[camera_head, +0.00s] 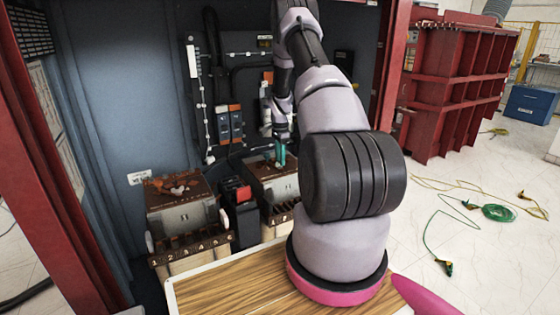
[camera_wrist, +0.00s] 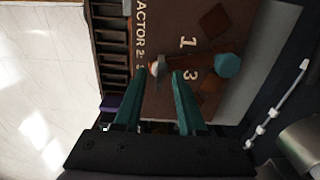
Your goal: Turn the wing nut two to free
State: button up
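My gripper (camera_wrist: 158,80) has two teal fingers, standing apart with a clear gap. In the wrist view it points at a brown plate (camera_wrist: 192,105) marked "ACTOR 2", "1" and "3". A small pale rounded part (camera_wrist: 157,68) on the plate sits between or just beyond the fingertips; I cannot tell if either finger touches it. A teal hexagonal head (camera_wrist: 229,65) lies to its right. I cannot tell for certain which part is wing nut two. In the head view my gripper (camera_head: 281,152) is at the top of the right box (camera_head: 272,185), partly hidden by my arm.
A similar box (camera_head: 180,215) with a pale winged part (camera_head: 180,188) on top stands to the left. A dark unit with a red top (camera_head: 237,190) stands between the boxes. Red cabinet posts (camera_head: 65,150) and a wooden-topped table (camera_head: 235,288) bound the space.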

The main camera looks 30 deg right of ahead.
jog(key=shift+f, duration=0.5)
grip_shut()
